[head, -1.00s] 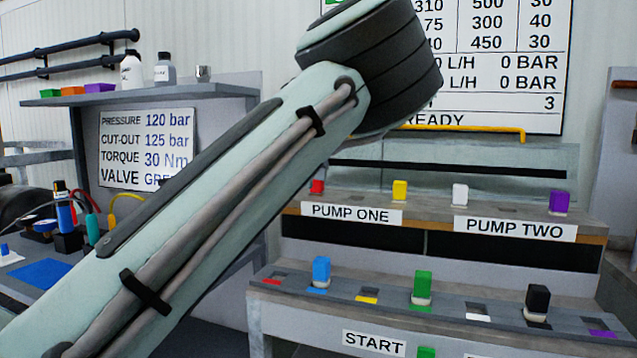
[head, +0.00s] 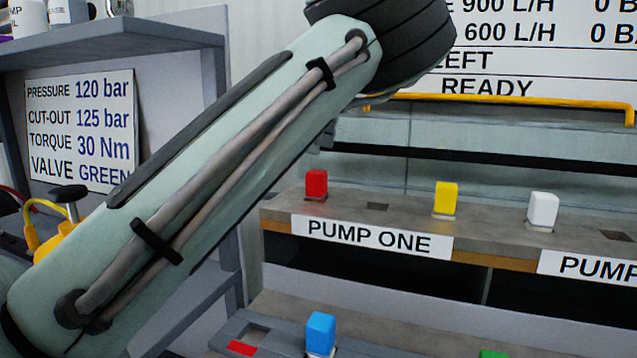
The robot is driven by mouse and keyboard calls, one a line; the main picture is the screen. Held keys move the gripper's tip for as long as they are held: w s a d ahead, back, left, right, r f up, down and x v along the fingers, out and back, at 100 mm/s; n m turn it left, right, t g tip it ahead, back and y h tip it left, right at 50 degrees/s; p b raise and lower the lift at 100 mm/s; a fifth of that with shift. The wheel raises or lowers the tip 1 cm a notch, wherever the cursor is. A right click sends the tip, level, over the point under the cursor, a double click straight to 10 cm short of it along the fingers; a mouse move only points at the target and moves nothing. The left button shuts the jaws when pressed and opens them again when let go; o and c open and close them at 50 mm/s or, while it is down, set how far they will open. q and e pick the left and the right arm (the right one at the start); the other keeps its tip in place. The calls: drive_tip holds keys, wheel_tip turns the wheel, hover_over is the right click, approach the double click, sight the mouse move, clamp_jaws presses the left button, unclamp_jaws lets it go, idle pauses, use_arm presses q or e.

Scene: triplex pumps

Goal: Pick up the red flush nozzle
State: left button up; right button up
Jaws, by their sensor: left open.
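The red flush nozzle (head: 316,185) is a small red block standing upright at the left end of the upper shelf (head: 400,207), above the PUMP ONE label. My left arm crosses the head view from lower left to top centre. A small grey part of my left gripper (head: 323,138) shows below the arm, a little above the red nozzle in the picture. The rest of that gripper is hidden behind the arm. It is open, and the red nozzle stands apart from it. My right gripper is out of view.
A blue block (head: 320,333) stands on the lower shelf. A yellow rail (head: 520,101) runs behind.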

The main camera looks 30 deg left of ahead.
sight(317, 172)
use_arm(q)
drive_tip(key=shift+w+f, duration=0.1)
drive_tip(key=shift+f, duration=0.2)
drive_tip(key=f, duration=0.3)
drive_tip(key=s+f+b, duration=0.1)
drive_tip(key=f, duration=0.2)
drive_tip(key=shift+s+a+f, duration=0.1)
drive_tip(key=shift+a, duration=0.05)
drive_tip(key=shift+a+f, duration=0.1)
drive_tip(key=shift+f, duration=0.3)
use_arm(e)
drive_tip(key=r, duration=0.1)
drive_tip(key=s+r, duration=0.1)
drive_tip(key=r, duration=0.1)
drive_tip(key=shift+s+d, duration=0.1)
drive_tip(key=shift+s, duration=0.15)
use_arm(q)
drive_tip(key=c, duration=1.2)
clamp_jaws()
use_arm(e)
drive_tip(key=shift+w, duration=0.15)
use_arm(q)
drive_tip(key=shift+r, duration=0.1)
